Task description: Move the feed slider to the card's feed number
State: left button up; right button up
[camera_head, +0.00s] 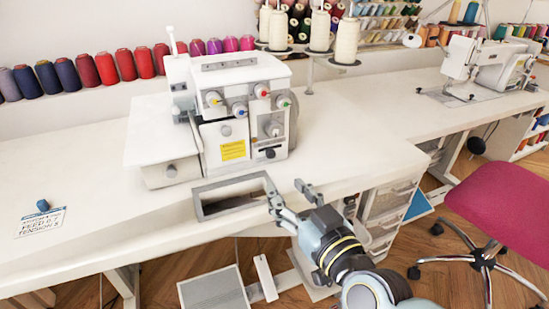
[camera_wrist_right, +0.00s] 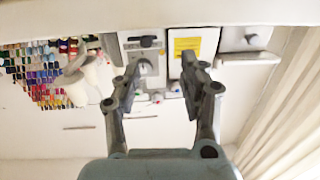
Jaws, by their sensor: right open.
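A white serger (camera_head: 235,95) stands on the table with colored dials on its front. A dark slider knob (camera_head: 270,153), which looks like the feed slider, sits low on the right of its front; it shows near the top of the right wrist view (camera_wrist_right: 148,41). The card (camera_head: 42,221) lies at the table's left and seems to read FEED 0.7, TENSION 5; the text is small. My right gripper (camera_head: 286,190) is open and empty at the table's front edge, below and apart from the slider. In the wrist view its fingers (camera_wrist_right: 160,72) are spread. My left gripper is not in view.
A grey-rimmed opening (camera_head: 236,194) lies in the table just left of my right gripper. A dark blue block (camera_head: 42,205) rests on the card. Thread cones (camera_head: 346,40) stand behind the serger. A second sewing machine (camera_head: 490,62) and a pink chair (camera_head: 505,205) are at right.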

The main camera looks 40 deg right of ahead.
aim_at(271, 155)
jog(key=shift+m+h, duration=0.5)
jog(key=shift+h, duration=0.3)
jog(key=x, duration=0.7)
jog(key=d+x, duration=0.1)
jog(key=x, duration=0.2)
jog(key=shift+w+d+r+p, duration=0.15)
jog(key=shift+w+r+p, duration=0.05)
jog(key=shift+p, duration=0.1)
jog(key=shift+c, duration=0.2)
grip_shut()
